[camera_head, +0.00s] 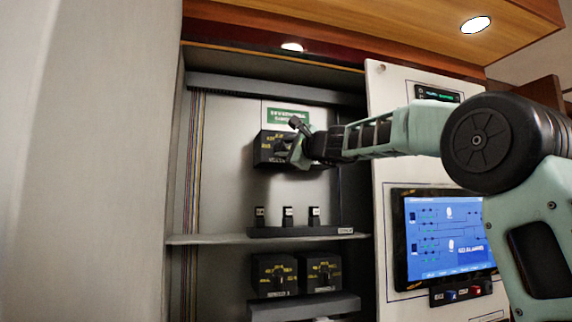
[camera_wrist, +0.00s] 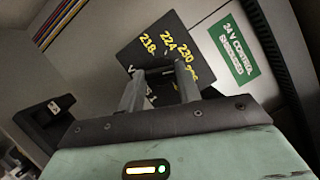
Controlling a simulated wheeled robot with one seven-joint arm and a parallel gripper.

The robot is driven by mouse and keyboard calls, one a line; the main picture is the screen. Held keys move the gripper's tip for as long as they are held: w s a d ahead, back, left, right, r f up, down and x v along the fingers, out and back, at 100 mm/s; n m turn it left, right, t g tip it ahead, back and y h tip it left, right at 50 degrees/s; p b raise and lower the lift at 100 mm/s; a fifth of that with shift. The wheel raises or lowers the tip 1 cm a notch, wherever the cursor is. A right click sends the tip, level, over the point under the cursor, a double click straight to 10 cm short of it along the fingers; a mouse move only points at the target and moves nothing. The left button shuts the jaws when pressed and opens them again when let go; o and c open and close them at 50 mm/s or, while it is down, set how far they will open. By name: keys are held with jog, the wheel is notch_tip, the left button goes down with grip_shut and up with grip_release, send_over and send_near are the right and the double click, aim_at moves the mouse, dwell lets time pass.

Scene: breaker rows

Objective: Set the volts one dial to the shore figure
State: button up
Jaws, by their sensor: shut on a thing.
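A black dial box (camera_head: 268,148) with yellow figures is on the back panel of the upper bay, under a green sign. In the wrist view the dial box (camera_wrist: 150,45) shows yellow figures reading about 238, 224 and 230, with more figures cut off by a finger. My gripper (camera_head: 298,147) is at the front of this box. In the wrist view my gripper (camera_wrist: 160,82) is shut on the dial's knob, which is mostly hidden between the fingers, so its pointer cannot be read.
The green sign (camera_wrist: 233,50) reads 24 V CONTROL. Several small black switches (camera_head: 288,216) stand below the dial. Two more dial boxes (camera_head: 274,275) (camera_head: 321,272) are under the shelf (camera_head: 210,239). A blue screen (camera_head: 445,235) and a small green-lit display (camera_head: 437,94) are on the right panel.

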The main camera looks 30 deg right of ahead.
jog(key=shift+a+f+m+t+h+b, duration=0.15)
jog(key=shift+m+t+h+b, duration=0.1)
jog(key=shift+m+b, duration=0.7)
jog(key=shift+d+f+m+t+h+b, duration=0.15)
jog(key=shift+m+t+b, duration=0.1)
jog(key=shift+m+b, duration=0.65)
jog(key=shift+r, duration=0.1)
jog(key=o, duration=1)
jog(key=shift+c, duration=0.2)
jog(key=b+v, duration=0.8)
jog(key=v, duration=0.9)
jog(key=shift+s, duration=0.15)
